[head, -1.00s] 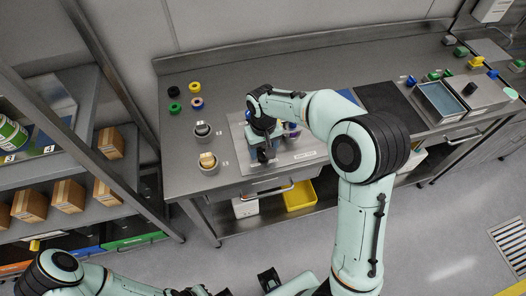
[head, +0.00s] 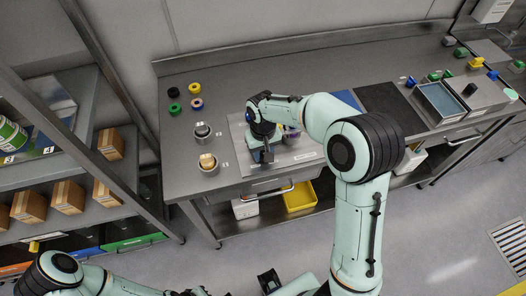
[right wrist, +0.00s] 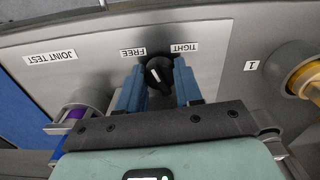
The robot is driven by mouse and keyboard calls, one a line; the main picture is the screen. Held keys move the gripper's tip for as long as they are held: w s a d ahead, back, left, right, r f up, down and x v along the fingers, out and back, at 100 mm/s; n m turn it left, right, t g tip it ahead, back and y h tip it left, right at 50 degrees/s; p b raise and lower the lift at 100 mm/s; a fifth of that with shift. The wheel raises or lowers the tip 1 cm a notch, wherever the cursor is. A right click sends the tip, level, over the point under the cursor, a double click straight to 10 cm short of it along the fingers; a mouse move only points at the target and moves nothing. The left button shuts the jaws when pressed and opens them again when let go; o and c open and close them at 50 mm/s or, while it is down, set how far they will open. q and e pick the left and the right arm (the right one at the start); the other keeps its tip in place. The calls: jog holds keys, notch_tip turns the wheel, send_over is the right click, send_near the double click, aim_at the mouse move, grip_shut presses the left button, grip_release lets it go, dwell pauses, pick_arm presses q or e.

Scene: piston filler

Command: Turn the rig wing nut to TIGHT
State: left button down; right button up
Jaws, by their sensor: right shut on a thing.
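The wing nut (right wrist: 158,75) is a dark knob with a white pointer mark, on a grey plate that also shows in the head view (head: 300,157). Labels FREE (right wrist: 146,52) and TIGHT (right wrist: 184,48) appear upside down beyond it in the right wrist view. The white mark leans up and left, towards the FREE side. My right gripper (right wrist: 159,88) is shut on the wing nut, one blue finger on each side. In the head view my right arm hides the nut. My left arm (head: 65,270) is at the lower left; its gripper's state cannot be made out.
A cup with a purple inside (right wrist: 80,112) stands left of my fingers; a yellowish ring-shaped part (right wrist: 305,78) is at the right. Two round holders (head: 202,131) (head: 208,162) and several coloured rings (head: 195,88) sit on the bench's left. A blue-filled tray (head: 440,101) stands right.

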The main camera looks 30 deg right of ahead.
jog(key=shift+m, duration=2.7)
jog(key=o, duration=1)
jog(key=shift+o, duration=0.2)
